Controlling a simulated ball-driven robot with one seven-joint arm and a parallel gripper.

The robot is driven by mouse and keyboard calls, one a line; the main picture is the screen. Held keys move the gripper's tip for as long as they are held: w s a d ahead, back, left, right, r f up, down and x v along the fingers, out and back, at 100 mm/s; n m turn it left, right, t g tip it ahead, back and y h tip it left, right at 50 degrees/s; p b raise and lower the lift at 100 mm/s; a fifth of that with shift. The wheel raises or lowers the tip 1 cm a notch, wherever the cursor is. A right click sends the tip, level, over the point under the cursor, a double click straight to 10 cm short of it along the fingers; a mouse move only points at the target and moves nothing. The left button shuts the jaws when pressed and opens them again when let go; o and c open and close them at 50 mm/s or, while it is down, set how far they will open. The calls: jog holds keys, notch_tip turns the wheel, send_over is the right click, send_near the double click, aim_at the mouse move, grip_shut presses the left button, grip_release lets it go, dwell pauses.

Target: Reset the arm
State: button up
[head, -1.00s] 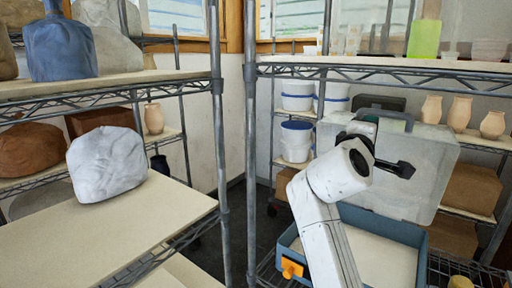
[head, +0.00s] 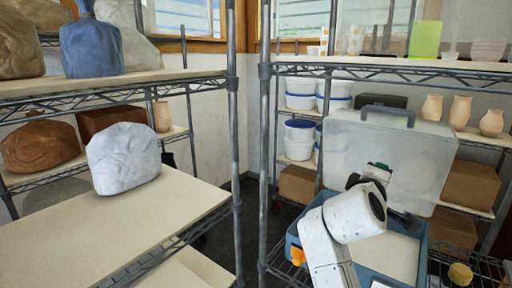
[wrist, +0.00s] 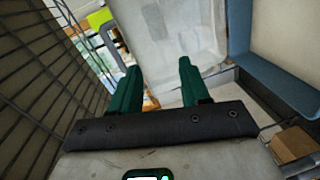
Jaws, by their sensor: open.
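My gripper (wrist: 157,80) shows in the wrist view as two green fingers standing apart, open, with nothing between them. In the head view my white arm reaches over the blue tray (head: 424,262) at the lower right. The gripper there is mostly hidden behind my wrist; only some dark and green parts show. A large translucent box (head: 385,145) with a grey handle stands just beyond it. I cannot tell whether the gripper touches the box. The blue tray's rim also shows at the right of the wrist view (wrist: 275,75).
Wire shelving surrounds the arm, with an upright post (head: 264,150) to its left. A white wrapped lump (head: 123,158) sits on the left shelf board (head: 110,235). White tubs (head: 299,140), clay vases (head: 460,112) and a brown box (head: 472,187) stand behind.

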jog(key=s+d+f+m+g+y, duration=0.1)
jog(key=s+f+m+g+y, duration=0.1)
jog(key=s+f, duration=0.65)
jog(key=s+d+f+m+g+y, duration=0.15)
jog(key=s+f, duration=0.35)
jog(key=f, duration=0.6)
jog(key=s+d+f+m+g+y, duration=0.1)
jog(key=s+f+m+g, duration=0.15)
jog(key=s+f, duration=0.5)
jog(key=s+a+f+m+g+y, duration=0.1)
jog(key=s+f, duration=0.3)
jog(key=s, duration=0.4)
jog(key=s+a+f+m+g+y, duration=0.1)
jog(key=s+f+g+y, duration=0.1)
jog(key=s, duration=0.7)
jog(key=s+a+f+m+g+y, duration=0.1)
jog(key=s+f+g+y, duration=0.1)
jog(key=s+f, duration=0.4)
jog(key=shift+s+a+f+m+g, duration=0.4)
jog(key=shift+s+g, duration=0.2)
jog(key=shift+s, duration=0.65)
